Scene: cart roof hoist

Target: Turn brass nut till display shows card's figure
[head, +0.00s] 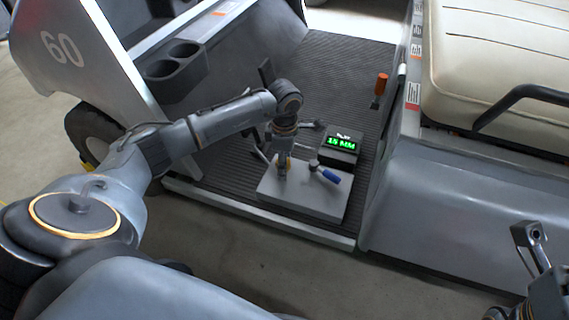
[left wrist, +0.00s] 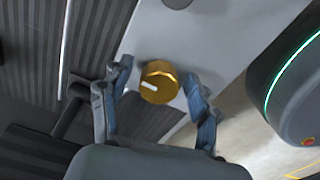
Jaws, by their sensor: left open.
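My left gripper (left wrist: 157,76) is open, with one finger on each side of the nut; contact is not visible. In the head view the left gripper (head: 283,170) points down at the plate and mostly hides the nut. The display (head: 341,143) is a dark box with green characters that look like "15 NM", though blurred. I cannot make out the card. My right gripper (head: 528,236) is at the lower right, away from the plate, its opening unclear.
A blue-handled tool (head: 329,175) lies on the plate beside my left gripper. An orange-handled tool (head: 380,86) stands near the seat side.

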